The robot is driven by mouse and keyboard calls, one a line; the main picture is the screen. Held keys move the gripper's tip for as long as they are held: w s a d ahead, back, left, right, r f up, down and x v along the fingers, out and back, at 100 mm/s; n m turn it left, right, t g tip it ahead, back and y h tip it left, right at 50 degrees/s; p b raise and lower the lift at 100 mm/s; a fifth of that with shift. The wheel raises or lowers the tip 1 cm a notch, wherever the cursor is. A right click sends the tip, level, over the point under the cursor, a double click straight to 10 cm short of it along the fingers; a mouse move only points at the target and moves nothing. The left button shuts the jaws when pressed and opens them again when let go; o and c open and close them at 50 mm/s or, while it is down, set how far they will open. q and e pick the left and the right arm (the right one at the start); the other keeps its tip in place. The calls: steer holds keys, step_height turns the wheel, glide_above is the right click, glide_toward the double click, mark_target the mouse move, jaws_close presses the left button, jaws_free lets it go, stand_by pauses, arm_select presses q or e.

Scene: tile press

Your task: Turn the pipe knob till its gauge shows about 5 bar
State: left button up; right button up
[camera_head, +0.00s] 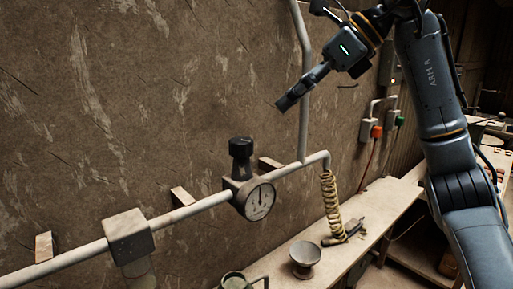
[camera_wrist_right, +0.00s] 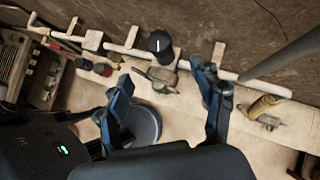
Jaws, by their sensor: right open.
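The black pipe knob (camera_head: 241,150) stands upright on a valve body on the pale wall pipe. The round gauge (camera_head: 260,202) faces out just below it, its dark needle pointing roughly upward; the scale is too small to read. In the right wrist view the knob (camera_wrist_right: 159,42) is seen from above with a white mark on its top, just beyond the fingers. My right gripper (camera_head: 291,97) is above and to the right of the knob, apart from it. In the wrist view its fingers (camera_wrist_right: 160,72) are spread and empty. My left gripper is not in view.
The pipe (camera_head: 190,211) runs along the wall, and a vertical pipe (camera_head: 303,100) rises right of the gauge. A yellow coiled hose (camera_head: 331,200) hangs at its right end. A bowl (camera_head: 305,258) and a mug (camera_head: 234,281) are on the bench below. The space above the knob is clear.

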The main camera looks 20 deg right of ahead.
mark_target(243, 139)
steer(key=p+x, duration=0.2)
steer(key=x, duration=1.1)
steer(key=shift+w+a+r, duration=0.1)
steer(key=shift+a+r, duration=0.05)
steer(key=shift+a, duration=0.05)
steer(key=shift+w+a+f, duration=0.2)
steer(key=shift+a+f, duration=0.05)
steer(key=shift+f, duration=0.15)
steer(key=c, duration=1.2)
steer(key=shift+o, duration=0.2)
